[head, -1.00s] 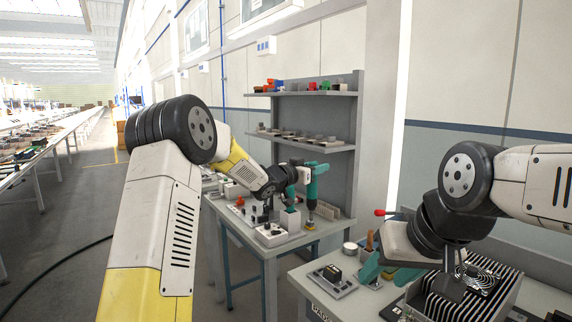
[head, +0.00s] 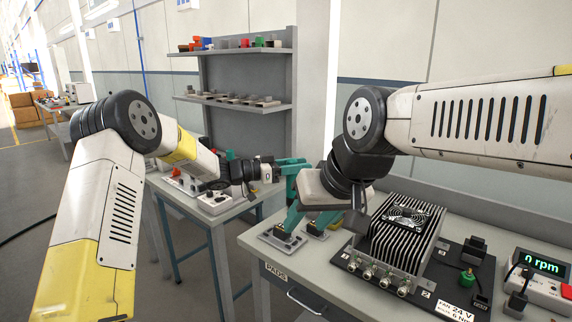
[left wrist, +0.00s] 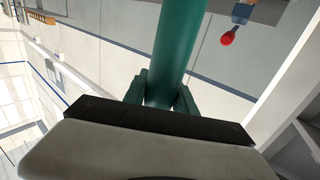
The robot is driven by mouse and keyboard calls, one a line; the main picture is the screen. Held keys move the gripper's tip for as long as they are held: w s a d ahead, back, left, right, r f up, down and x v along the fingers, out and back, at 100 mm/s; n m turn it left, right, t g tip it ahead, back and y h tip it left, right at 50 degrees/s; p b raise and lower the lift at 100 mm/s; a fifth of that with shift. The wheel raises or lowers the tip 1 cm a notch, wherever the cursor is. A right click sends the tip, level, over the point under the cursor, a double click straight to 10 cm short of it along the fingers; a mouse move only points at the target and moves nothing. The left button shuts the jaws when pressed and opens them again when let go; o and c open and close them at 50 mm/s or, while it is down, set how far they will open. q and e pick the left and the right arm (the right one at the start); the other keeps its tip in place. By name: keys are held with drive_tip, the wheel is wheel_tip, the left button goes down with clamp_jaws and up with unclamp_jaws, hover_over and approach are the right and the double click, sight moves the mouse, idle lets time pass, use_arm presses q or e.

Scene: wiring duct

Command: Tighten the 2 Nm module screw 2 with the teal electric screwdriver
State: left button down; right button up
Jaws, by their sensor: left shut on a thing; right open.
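My left gripper (head: 286,170) is shut on the teal electric screwdriver. In the left wrist view the screwdriver (left wrist: 181,45) is a smooth teal cylinder between the fingers; its tip is out of sight. In the head view my right arm and gripper hide most of the tool. My right gripper (head: 308,220) is open, its teal fingers pointing down over the near-left part of the table. The finned module (head: 405,238) with a fan on top sits on a black plate (head: 462,285), right of both grippers. Numbered labels show on the plate; I cannot make out screw 2.
A display reading 0 rpm (head: 541,262) stands at the right edge. A green-topped part (head: 467,277) and black blocks sit on the plate's right side. A grey shelf (head: 240,110) and a second table (head: 190,207) stand behind left. My right arm extends above the module.

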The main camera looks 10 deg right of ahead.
use_arm(q)
drive_tip(key=shift+a, duration=0.1)
drive_tip(key=shift+f, duration=3.7)
idle(1.0)
wheel_tip(320, 180, up, 6)
drive_tip(key=shift+r, duration=0.15)
idle(0.7)
idle(0.3)
